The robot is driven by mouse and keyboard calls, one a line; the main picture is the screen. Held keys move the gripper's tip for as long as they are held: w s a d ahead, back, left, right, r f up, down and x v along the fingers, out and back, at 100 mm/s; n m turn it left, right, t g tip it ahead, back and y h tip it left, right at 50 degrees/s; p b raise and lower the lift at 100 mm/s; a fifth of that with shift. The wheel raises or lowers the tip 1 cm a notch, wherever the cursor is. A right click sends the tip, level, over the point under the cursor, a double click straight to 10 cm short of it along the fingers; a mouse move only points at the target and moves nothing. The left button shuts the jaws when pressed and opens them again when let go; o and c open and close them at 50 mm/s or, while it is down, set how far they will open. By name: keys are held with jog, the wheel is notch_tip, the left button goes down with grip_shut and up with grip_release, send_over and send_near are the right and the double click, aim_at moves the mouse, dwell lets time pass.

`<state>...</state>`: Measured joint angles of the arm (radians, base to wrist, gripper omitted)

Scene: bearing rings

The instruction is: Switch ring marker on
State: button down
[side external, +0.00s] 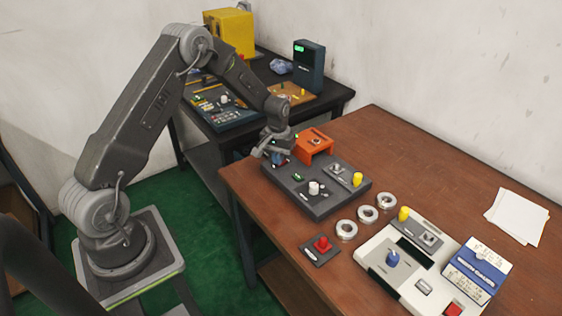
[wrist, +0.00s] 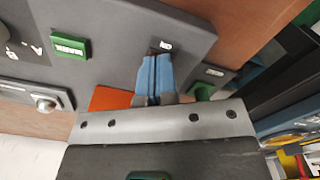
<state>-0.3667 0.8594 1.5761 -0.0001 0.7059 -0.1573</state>
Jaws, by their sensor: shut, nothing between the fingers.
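The dark grey panel box (side external: 320,199), which I take for the ring marker, lies on the brown table with a white knob, a yellow knob and a green button (side external: 299,177). My gripper (side external: 278,160) is over its far left corner. In the wrist view my gripper (wrist: 156,58) has its two blue fingers shut together, with nothing between them. The fingertips are at a small dark part on the grey panel (wrist: 110,25), beside a small white label (wrist: 166,45). The fingers mostly hide that part, so its position cannot be read. The labelled green button (wrist: 69,46) is to their left.
An orange block (side external: 316,143) stands close behind the panel box. Several metal rings (side external: 367,214), a red-button box (side external: 321,249) and a white device (side external: 405,280) are nearer the camera. White papers (side external: 517,216) lie at right. A dark second table (side external: 325,104) holds other equipment.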

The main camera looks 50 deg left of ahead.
dwell(0.3)
jog(key=shift+r, duration=3.45)
jog(key=shift+r, duration=0.15)
jog(key=s+d+r+m+t, duration=0.1)
jog(key=s+d+r+m, duration=0.1)
jog(key=s+d+r, duration=0.5)
jog(key=s+d+r+m+t, duration=0.1)
jog(key=s+d+r+t, duration=0.2)
jog(key=r, duration=0.8)
jog(key=s+d+r+m, duration=0.1)
jog(key=s+d, duration=0.3)
jog(key=s, duration=0.4)
jog(key=s+d+r+m+t, duration=0.1)
jog(key=s+d, duration=0.3)
jog(key=s, duration=0.5)
jog(key=shift+r+m+t, duration=0.3)
jog(key=shift+r+m, duration=0.2)
